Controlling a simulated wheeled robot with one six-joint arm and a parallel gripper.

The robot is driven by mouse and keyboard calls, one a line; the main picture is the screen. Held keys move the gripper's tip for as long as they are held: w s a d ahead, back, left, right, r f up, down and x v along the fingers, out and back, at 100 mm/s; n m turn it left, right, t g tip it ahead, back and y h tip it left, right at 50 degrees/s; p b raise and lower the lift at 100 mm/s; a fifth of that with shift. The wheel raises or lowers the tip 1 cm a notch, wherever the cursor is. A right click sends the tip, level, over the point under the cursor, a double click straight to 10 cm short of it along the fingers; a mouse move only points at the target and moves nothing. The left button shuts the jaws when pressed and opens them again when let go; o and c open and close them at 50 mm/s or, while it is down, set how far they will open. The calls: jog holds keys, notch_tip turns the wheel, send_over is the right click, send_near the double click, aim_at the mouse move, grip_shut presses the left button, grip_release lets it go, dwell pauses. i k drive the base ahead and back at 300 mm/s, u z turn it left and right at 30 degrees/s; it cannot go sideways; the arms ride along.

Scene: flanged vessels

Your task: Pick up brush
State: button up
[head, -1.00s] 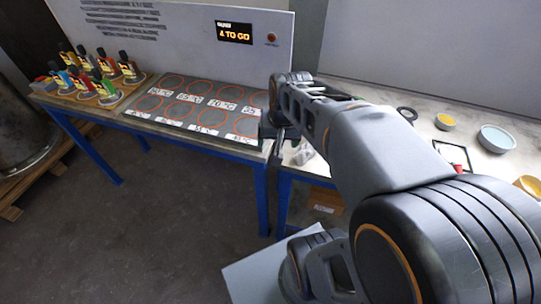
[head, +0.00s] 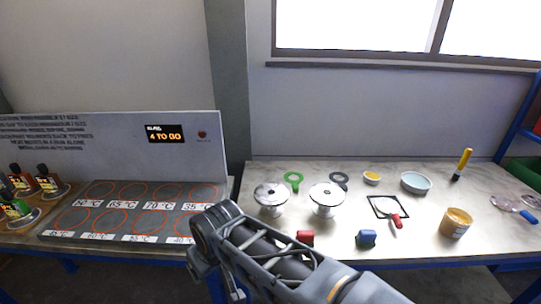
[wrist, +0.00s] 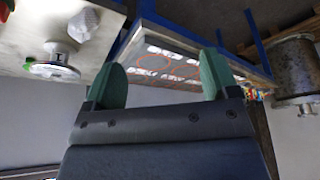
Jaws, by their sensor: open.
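A stick-like tool with a yellow handle and a dark lower end (head: 462,164) leans at the back right of the bench in the head view and looks like the brush. Its bristles are too small to make out. A red-handled tool (head: 395,221) lies at a black square frame, and a blue-handled one (head: 528,216) lies at the far right; I cannot tell their kinds. My gripper (wrist: 163,78) is open, with green fingers apart and nothing between them. It is far to the left of the yellow-handled tool, which the wrist view does not show.
Two flanged vessels (head: 271,197) (head: 326,197) stand on the bench (head: 300,240). A yellow pot (head: 455,223), a pale bowl (head: 416,182), a red block (head: 305,237) and a blue block (head: 366,238) stand around. A marked plate (head: 130,215) lies on the left table.

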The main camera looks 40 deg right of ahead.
aim_at(468, 153)
jog(key=z, duration=4.5)
jog(key=i, duration=3)
jog(key=u, duration=0.05)
